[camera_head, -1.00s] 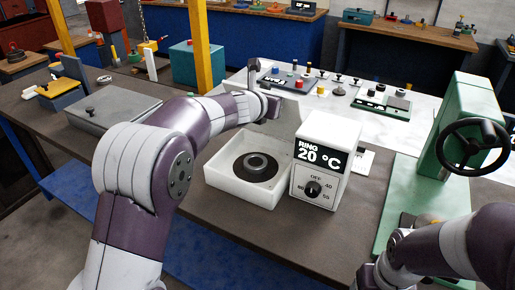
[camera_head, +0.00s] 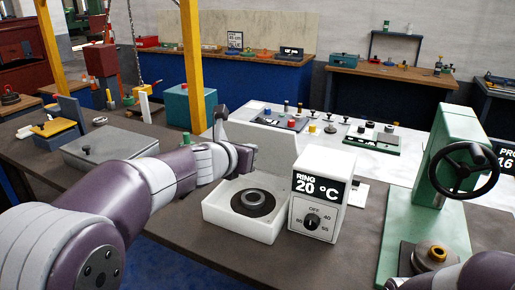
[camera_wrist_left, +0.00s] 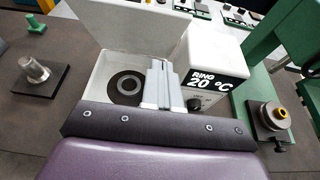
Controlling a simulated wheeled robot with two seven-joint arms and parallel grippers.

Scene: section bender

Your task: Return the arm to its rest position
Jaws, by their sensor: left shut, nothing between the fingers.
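My left arm comes in from the left in the head view, and its gripper (camera_head: 222,128) is above the back left of the white heater tray (camera_head: 214,214). In the left wrist view the fingers (camera_wrist_left: 160,84) are together with nothing between them, in front of the tray and the heater box. A dark ring (camera_head: 253,202) lies in the tray; it also shows in the left wrist view (camera_wrist_left: 126,87). The heater box (camera_head: 317,208) reads "RING 20 °C". Part of my right arm shows at the bottom right; its gripper is not in view.
A green press (camera_head: 460,135) with a black handwheel (camera_head: 464,167) stands at the right. A grey lidded case (camera_head: 108,147) is at the left. A white surface with small trays (camera_head: 371,138) lies behind the heater. Yellow posts (camera_head: 193,65) rise at the back left.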

